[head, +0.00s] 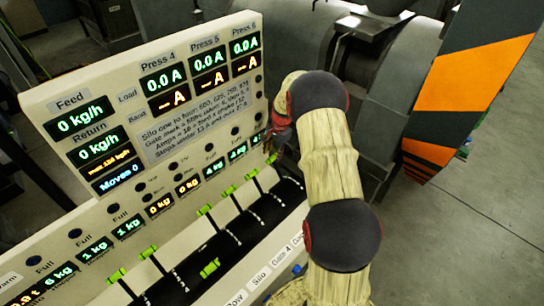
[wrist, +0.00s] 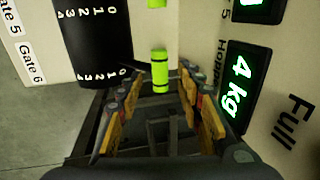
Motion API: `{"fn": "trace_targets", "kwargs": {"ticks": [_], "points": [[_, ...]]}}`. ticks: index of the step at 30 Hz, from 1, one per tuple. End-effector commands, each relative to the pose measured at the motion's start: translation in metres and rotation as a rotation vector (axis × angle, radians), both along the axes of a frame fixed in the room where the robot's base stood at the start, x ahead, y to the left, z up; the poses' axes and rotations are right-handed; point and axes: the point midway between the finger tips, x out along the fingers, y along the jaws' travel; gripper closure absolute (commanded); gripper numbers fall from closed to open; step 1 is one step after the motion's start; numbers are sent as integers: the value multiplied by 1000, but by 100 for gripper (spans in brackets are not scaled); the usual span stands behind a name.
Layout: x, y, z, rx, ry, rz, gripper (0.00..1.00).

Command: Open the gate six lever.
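In the wrist view, a green lever handle with dark bands (wrist: 160,72) stands in line with the Gate 6 label (wrist: 32,62), at the display-side end of a black numbered scale (wrist: 95,40). My gripper (wrist: 161,92) is open, its fingers on either side of this handle with gaps visible on both sides. No contact shows. In the head view, my gripper (head: 281,132) is at the far end of the lever row, partly hidden by my arm. A green handle (head: 271,158) shows just below it; I cannot tell which gate it belongs to.
More green lever handles (head: 228,190) run along the console, one of them lower (head: 210,268). The upright display panel (head: 150,100) stands close behind the levers. In the wrist view, a neighbouring green handle (wrist: 157,4) and a 4 kg display (wrist: 240,85) are close by.

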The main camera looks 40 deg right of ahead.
Motion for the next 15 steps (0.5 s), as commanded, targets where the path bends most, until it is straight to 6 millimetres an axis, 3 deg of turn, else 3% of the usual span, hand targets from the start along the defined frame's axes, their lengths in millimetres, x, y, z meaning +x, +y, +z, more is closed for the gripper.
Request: {"fn": "trace_targets", "kwargs": {"ticks": [6, 15], "points": [[5, 1, -27, 1, 2, 1, 64], [7, 1, -35, 0, 0, 2, 64]]}}
